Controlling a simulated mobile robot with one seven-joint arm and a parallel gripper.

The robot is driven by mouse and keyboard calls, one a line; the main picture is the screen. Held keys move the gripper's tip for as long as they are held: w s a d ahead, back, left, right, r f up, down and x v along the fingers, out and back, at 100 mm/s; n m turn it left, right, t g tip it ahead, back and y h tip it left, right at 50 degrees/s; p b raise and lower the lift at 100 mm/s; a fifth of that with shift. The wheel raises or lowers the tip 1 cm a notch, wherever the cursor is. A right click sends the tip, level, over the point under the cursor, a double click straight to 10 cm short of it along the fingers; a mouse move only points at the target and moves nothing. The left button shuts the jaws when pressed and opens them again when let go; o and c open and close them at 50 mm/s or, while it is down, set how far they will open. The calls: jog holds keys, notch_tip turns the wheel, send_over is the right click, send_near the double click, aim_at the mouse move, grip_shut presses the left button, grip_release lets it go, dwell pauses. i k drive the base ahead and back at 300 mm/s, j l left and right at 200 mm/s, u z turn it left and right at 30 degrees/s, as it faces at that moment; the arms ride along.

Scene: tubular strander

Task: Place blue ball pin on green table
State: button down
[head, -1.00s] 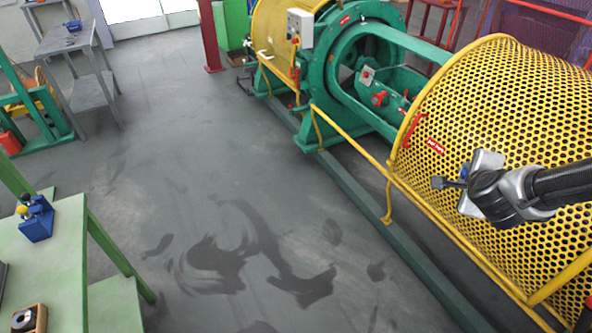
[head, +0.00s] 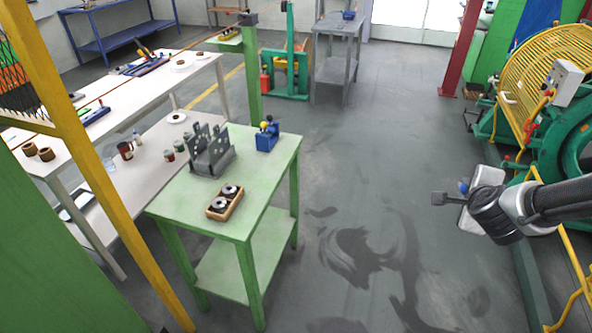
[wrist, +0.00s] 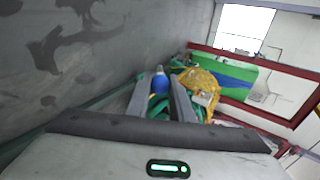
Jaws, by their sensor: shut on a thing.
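My gripper (head: 447,197) is at the right of the head view, in the air over the floor, well to the right of the green table. It is shut on the blue ball pin, whose blue ball (wrist: 160,82) shows between the two fingers in the wrist view. In the head view only a small bit of blue (head: 463,187) shows beside the gripper; the pin's shaft is hidden. The green table (head: 185,201) stands left of centre, with bare top around the things on it.
On the green table are a dark grey bracket (head: 211,158), a wooden tray with black round parts (head: 211,212) and a blue holder (head: 266,141) with a yellow ball. A yellow post (head: 85,160) rises at left. Open floor (head: 350,210) lies between table and gripper.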

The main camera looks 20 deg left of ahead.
aim_at(268, 183)
jog(key=i+u, duration=0.25)
jog(key=u, duration=0.2)
jog(key=i+u, duration=0.3)
jog(key=u, duration=0.2)
jog(key=i+l, duration=0.15)
jog(key=i, duration=0.25)
jog(key=i+l, duration=0.15)
jog(key=i, duration=0.2)
